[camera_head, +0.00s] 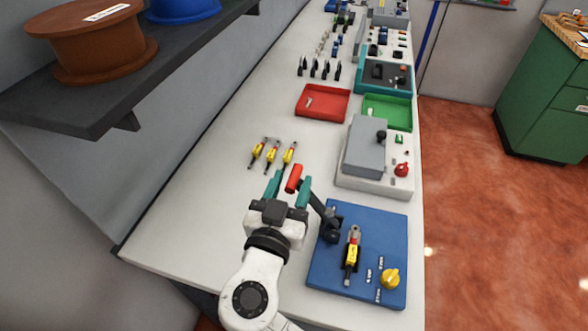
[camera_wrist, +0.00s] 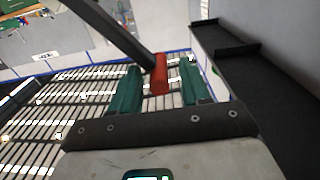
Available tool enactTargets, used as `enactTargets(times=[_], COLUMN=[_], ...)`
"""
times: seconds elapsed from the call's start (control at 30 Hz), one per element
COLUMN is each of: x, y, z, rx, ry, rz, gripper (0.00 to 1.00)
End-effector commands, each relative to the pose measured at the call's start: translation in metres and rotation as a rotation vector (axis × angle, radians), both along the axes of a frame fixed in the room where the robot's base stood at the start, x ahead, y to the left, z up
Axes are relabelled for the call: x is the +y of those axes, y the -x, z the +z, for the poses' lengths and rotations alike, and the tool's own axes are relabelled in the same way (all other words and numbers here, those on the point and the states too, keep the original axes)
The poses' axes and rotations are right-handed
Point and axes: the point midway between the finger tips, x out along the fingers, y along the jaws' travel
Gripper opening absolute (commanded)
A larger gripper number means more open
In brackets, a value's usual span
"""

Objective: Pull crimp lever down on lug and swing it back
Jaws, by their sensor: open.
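The crimp lever is a dark bar with a red handle (camera_head: 294,178), rising from a pivot on the blue crimp station (camera_head: 378,232) and leaning up to the left. My gripper (camera_head: 288,190) is open, with its teal fingers on either side of the red handle. In the wrist view the red handle (camera_wrist: 160,74) stands between the two fingers (camera_wrist: 163,88), with a gap showing on the right; contact on the left cannot be told. A yellow-bodied lug piece (camera_head: 352,252) lies in the blue station, beside a yellow knob (camera_head: 390,279).
Several yellow and red lug pieces (camera_head: 272,154) lie on the white bench left of the lever. A grey-topped device (camera_head: 366,147), a red tray (camera_head: 322,90) and a green tray (camera_head: 388,100) stand farther back. A dark shelf (camera_head: 100,110) with spools overhangs on the left.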

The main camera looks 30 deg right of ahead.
Motion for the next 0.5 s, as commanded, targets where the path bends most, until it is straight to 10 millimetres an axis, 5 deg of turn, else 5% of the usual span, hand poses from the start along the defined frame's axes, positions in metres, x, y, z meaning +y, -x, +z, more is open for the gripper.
enactTargets(times=[0.5], x=[-0.018], y=[-0.017], z=[-0.001], rx=[0.001], ry=[-0.001], rz=[-0.001], gripper=[0.46])
